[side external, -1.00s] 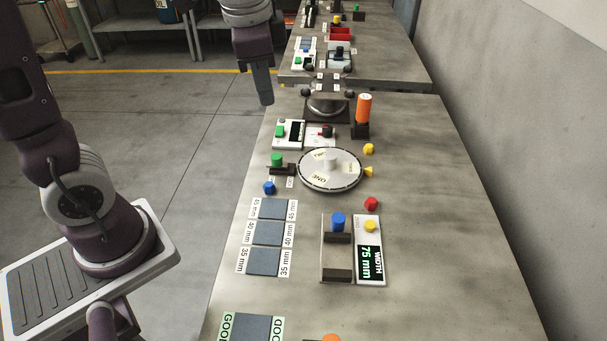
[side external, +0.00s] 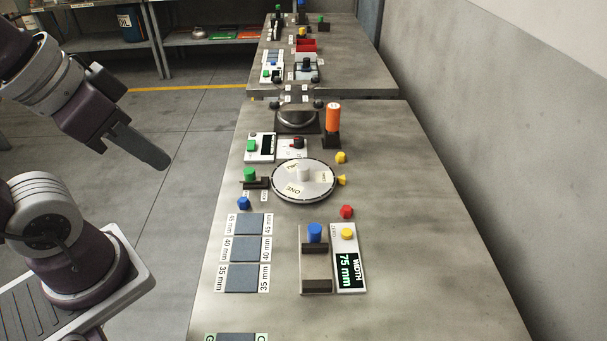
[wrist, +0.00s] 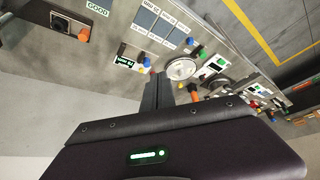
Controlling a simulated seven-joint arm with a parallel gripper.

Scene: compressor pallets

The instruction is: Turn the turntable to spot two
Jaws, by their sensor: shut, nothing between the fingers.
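The turntable (side external: 275,194) is a round white disc with a dark rim and a white knob (side external: 303,174) at its centre, on the bench. One label on it reads ONE, toward the front left; the other labels are too small to read surely. A yellow pointer (side external: 342,180) stands at its right edge. The turntable (wrist: 182,69) also shows in the wrist view, beyond the fingers. My gripper (side external: 162,163) is shut and empty, left of the bench over the floor, well apart from the turntable. Its fingers (wrist: 160,90) show in the wrist view.
Near the turntable are a green button (side external: 249,174), an orange cylinder (side external: 333,117), and blue, yellow and red pieces. A width gauge (side external: 350,272) reading 75 mm and grey size pads (side external: 242,250) lie in front. The bench's right side is clear.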

